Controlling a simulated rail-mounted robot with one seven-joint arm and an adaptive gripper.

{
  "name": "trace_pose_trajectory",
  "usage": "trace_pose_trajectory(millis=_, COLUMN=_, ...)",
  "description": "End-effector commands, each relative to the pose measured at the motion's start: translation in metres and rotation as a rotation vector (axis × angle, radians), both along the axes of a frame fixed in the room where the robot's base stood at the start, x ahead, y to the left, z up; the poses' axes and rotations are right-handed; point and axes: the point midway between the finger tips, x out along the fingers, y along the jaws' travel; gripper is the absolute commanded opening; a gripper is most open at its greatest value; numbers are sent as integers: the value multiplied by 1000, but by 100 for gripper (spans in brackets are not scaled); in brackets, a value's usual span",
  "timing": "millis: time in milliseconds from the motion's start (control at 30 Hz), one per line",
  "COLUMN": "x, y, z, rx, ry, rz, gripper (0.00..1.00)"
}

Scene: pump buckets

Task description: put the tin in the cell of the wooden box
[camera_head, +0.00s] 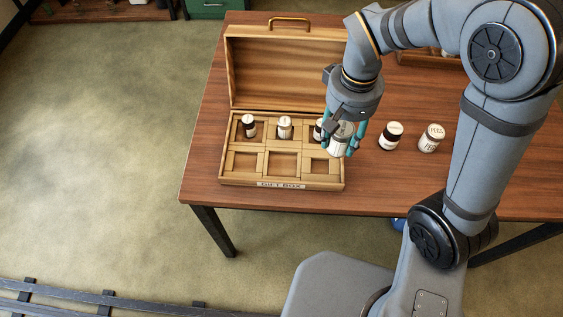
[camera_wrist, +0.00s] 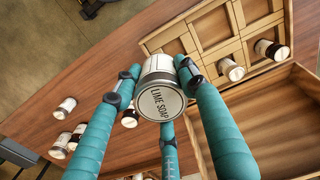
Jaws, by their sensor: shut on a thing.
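My gripper (camera_head: 343,143) has teal fingers shut around a white tin (camera_head: 341,137), held over the right end of the wooden box. In the wrist view the tin (camera_wrist: 160,96) sits between the fingers with its round "LIME SOAP" face toward the camera. The open wooden box (camera_head: 281,186) has two rows of cells and a "GIFT BOX" label in front. Its back row holds a dark-banded jar (camera_head: 248,126), a white jar (camera_head: 284,127) and another jar (camera_head: 318,130) partly hidden by my gripper. The front-row cells (camera_head: 282,163) look empty.
The box's lid (camera_head: 275,72) stands raised at the back. A dark-banded jar (camera_head: 391,136) and a white jar (camera_head: 432,138) stand on the table right of my gripper. Another wooden container (camera_head: 430,58) is at the back right. The table left of the box is narrow.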

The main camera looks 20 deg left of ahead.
Motion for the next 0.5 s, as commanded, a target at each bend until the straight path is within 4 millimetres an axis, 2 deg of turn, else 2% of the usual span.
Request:
trace_pose_trajectory(millis=33, x=-4, y=24, z=-9, rx=-1, ry=2, rz=49, gripper=12)
trace_pose_trajectory(millis=200, x=-20, y=80, z=-27, rx=-2, ry=1, rz=180, gripper=12)
trace_pose_trajectory(millis=300, x=-29, y=101, z=-33, rx=-1, ry=1, rz=231, gripper=12)
trace_pose_trajectory(millis=500, x=-37, y=126, z=-42, rx=-1, ry=1, rz=276, gripper=12)
